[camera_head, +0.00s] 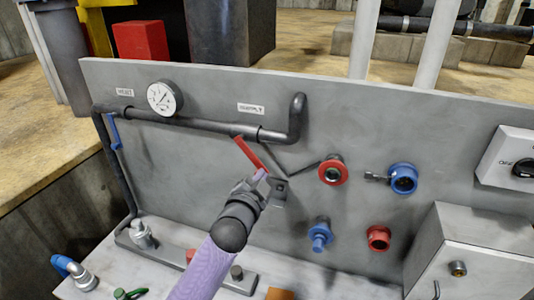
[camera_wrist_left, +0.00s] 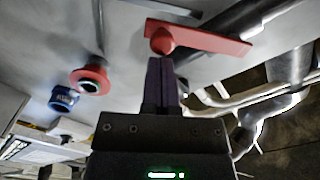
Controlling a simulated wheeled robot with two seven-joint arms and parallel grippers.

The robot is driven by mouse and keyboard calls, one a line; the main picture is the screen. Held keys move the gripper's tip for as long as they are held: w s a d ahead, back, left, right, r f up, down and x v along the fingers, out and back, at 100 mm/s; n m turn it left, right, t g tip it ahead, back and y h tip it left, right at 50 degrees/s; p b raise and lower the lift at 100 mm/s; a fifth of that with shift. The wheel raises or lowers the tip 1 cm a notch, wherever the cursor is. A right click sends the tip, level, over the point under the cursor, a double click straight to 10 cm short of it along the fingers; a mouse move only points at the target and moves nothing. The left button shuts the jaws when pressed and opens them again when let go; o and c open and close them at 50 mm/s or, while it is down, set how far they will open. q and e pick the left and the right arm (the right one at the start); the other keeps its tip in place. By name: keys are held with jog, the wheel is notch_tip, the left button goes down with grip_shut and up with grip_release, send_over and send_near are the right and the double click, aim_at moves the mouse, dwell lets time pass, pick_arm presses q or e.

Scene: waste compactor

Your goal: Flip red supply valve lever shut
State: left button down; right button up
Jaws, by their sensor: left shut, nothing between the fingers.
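The red supply valve lever (camera_head: 249,152) slants down to the right from the dark pipe (camera_head: 215,125) on the grey panel, below the supply label (camera_head: 250,108). In the left wrist view the lever (camera_wrist_left: 210,40) is a flat red bar with a round red hub at its left end. My left gripper (camera_head: 264,176) is at the lever's lower end in the head view. Its fingers (camera_wrist_left: 163,62) are shut with nothing between them, and their tips are close below the red hub in the wrist view. I cannot tell whether they touch it. My right gripper is out of view.
A gauge (camera_head: 164,98) and a blue lever (camera_head: 115,131) are on the left. Right of the gripper are a red-ringed port (camera_head: 333,172), blue fitting (camera_head: 403,179), blue plug (camera_head: 320,236) and red fitting (camera_head: 378,238). A grey box (camera_head: 468,255) stands at lower right.

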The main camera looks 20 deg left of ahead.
pick_arm(q)
jog(key=shift+w+a+f+m+b, duration=0.1)
jog(key=shift+a+f+m+b, duration=0.35)
jog(key=shift+a+m, duration=0.6)
jog(key=shift+s+a+f+m+b, duration=0.15)
jog(key=shift+a+f+m, duration=0.4)
jog(key=shift+m, duration=0.85)
jog(key=shift+w+a+f+m+b, duration=0.15)
jog(key=shift+a+f+m+b, duration=0.3)
jog(key=shift+a+m, duration=0.6)
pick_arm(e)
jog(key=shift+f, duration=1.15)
pick_arm(q)
jog(key=shift+d+m, duration=0.15)
jog(key=shift+m, duration=0.15)
